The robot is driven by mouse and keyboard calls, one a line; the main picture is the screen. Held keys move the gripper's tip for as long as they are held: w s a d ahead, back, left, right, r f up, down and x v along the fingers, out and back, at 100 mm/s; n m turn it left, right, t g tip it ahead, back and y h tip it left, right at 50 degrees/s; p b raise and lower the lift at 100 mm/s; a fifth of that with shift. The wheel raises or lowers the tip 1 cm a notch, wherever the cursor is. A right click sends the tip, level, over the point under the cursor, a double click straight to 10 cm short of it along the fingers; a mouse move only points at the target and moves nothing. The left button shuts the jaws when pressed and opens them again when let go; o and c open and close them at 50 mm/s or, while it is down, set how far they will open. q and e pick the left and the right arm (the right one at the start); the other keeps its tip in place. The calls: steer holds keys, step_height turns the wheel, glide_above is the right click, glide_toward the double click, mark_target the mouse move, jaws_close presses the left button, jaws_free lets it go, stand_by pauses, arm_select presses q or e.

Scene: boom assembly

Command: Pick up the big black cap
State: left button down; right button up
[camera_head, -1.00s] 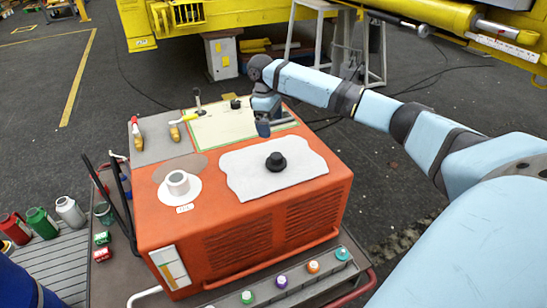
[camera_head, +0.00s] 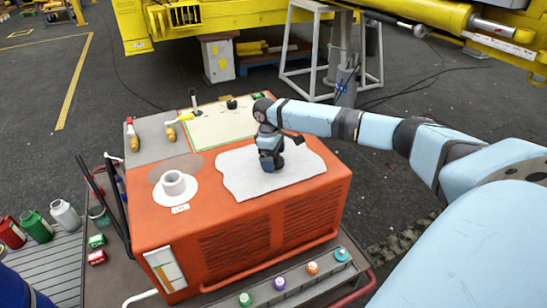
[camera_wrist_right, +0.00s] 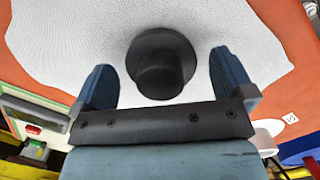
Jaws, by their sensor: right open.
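The big black cap (camera_wrist_right: 161,62) shows in the right wrist view as a round flange with a narrower stub. It rests on the white cloth (camera_head: 240,178) on top of the orange box. My right gripper (camera_wrist_right: 165,80) is open, with one blue finger on each side of the cap. A gap shows between each finger and the cap. In the head view my right gripper (camera_head: 270,160) is over the cloth and hides the cap. My left gripper is not in view.
The orange box (camera_head: 190,245) also carries a white ring part (camera_head: 173,183) on a white disc, yellow-handled tools (camera_head: 178,118) and a pale green-edged mat (camera_head: 222,124). Bottles (camera_head: 64,213) stand to the left. Small coloured caps (camera_head: 279,283) line the front ledge.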

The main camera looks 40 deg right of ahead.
steer(key=c, duration=1)
